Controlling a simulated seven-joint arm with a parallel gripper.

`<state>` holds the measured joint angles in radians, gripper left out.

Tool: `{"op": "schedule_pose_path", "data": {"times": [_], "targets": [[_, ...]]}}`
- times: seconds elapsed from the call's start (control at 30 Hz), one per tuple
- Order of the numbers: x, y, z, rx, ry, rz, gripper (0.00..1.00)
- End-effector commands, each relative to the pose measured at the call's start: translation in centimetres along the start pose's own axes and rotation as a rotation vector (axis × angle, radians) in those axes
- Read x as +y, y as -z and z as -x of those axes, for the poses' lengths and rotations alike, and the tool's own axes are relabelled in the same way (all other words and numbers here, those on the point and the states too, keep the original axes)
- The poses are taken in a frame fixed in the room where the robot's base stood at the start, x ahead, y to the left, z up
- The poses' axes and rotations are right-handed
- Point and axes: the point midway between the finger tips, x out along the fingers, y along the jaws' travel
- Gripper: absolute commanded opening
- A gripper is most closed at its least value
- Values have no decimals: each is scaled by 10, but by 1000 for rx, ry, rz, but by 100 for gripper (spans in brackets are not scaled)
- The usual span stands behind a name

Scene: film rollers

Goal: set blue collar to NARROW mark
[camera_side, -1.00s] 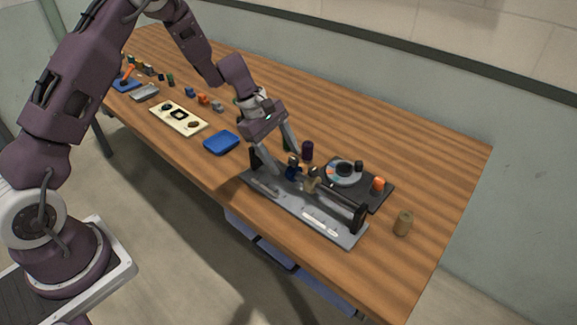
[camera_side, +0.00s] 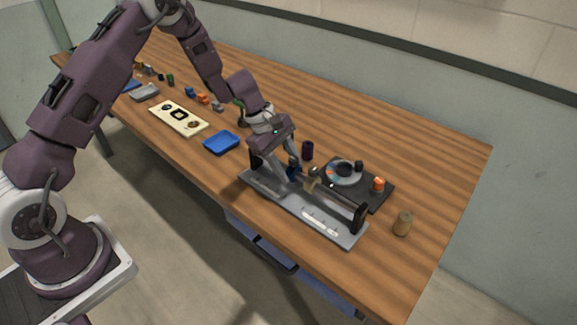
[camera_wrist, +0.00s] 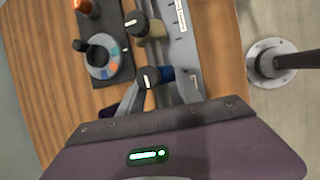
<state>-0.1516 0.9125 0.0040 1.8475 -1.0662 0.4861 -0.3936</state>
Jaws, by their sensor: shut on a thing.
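The blue collar (camera_side: 291,174) sits on the dark rail of the grey fixture (camera_side: 258,186), near the rail's left end, partly hidden by my fingers. In the wrist view the blue collar (camera_wrist: 167,74) has a black knob with a white line. My gripper (camera_side: 287,172) is down at it, one finger on each side, shut on the blue collar; the exact contact is hard to see. A tan collar (camera_wrist: 154,28), also with a black knob, is on the same rail to the right in the side view. A white marked scale (camera_side: 320,221) lies on the fixture's base; its words are unreadable.
Behind the fixture is a dark plate (camera_side: 375,198) with a grey dial and an orange knob. A dark purple cylinder (camera_side: 307,150) stands close to my gripper. A tan cylinder (camera_side: 403,223) stands at right. A blue tray (camera_side: 221,142) lies at left. The table's back right is clear.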

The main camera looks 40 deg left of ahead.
Motion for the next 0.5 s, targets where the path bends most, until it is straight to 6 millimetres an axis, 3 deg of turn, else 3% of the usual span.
{"op": "schedule_pose_path", "data": {"times": [0.13,0.3,0.5], "targets": [[1,6,3,1,-3,0,0],[1,26,12,2,-4,1,0],[1,28,12,1,-2,0,0]]}}
